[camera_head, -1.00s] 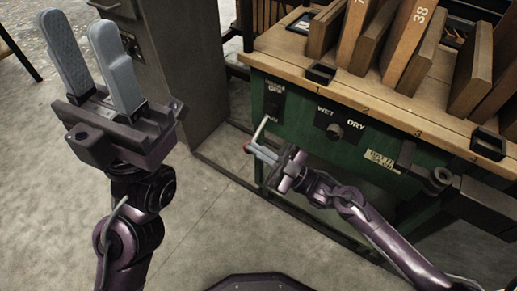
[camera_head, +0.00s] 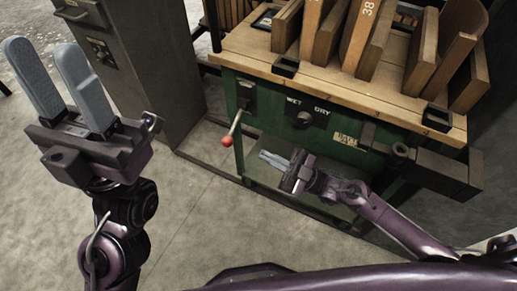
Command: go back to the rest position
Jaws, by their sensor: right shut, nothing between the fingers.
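My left gripper (camera_head: 45,55) is raised at the left of the head view. Its two grey fingers stand apart and empty, pointing up. My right gripper (camera_head: 266,159) is in front of the green bench (camera_head: 375,150), below its front panel. Its fingers are together with nothing between them. The lever with a red knob (camera_head: 227,141) sticks out of the bench's left front. My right gripper is apart from it, to its right and a little lower.
The wooden bench top (camera_head: 300,75) holds several boards and small black trays. A wet/dry knob (camera_head: 303,119) is on the panel. A grey cabinet (camera_head: 155,75) stands left of the bench. The concrete floor in front (camera_head: 210,220) is clear.

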